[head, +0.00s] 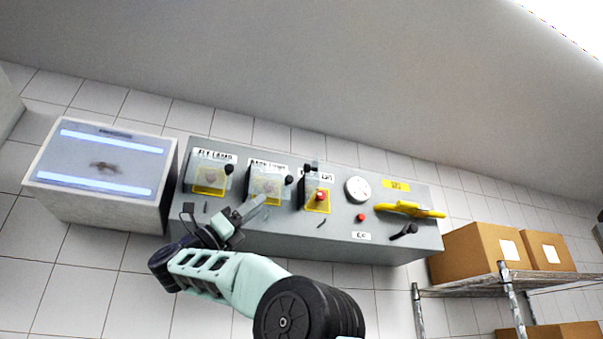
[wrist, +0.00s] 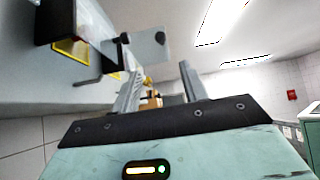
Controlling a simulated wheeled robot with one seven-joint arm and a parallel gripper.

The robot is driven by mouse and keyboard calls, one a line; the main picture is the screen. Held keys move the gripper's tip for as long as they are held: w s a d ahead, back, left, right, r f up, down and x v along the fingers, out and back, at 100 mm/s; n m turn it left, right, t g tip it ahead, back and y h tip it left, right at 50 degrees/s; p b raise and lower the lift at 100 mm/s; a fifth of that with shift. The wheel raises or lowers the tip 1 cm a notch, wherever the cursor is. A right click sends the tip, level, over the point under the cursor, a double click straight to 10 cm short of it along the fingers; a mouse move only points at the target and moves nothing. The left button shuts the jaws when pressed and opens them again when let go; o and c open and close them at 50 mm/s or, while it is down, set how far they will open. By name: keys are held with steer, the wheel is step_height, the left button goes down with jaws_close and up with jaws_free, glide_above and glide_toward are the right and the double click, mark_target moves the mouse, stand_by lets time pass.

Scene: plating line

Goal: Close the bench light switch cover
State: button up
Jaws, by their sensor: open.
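The bench light switch (head: 265,190) is the middle of the covered switches on the grey panel, on a yellow plate. Its clear cover (head: 262,177) with a black knob shows in front of the plate; I cannot tell how far it is swung. My gripper (head: 254,210) is open and empty, just below and left of this switch in the head view. In the wrist view my gripper (wrist: 160,90) has both fingers apart with nothing between them. A clear cover plate (wrist: 150,46) with a black knob stands out from the panel beyond the fingers; which switch it belongs to is unclear.
The fly lamp switch (head: 209,178) is on the left, and a red button on a yellow plate (head: 318,203) is on the right. Farther right are a gauge (head: 358,189) and a yellow handle (head: 409,209). A lit box (head: 50,185) stands left; cartons (head: 475,255) sit on a rack.

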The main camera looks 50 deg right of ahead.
mark_target(304, 170)
steer(key=shift+p+x, duration=5.1)
steer(key=shift+x, duration=3.5)
jaws_close()
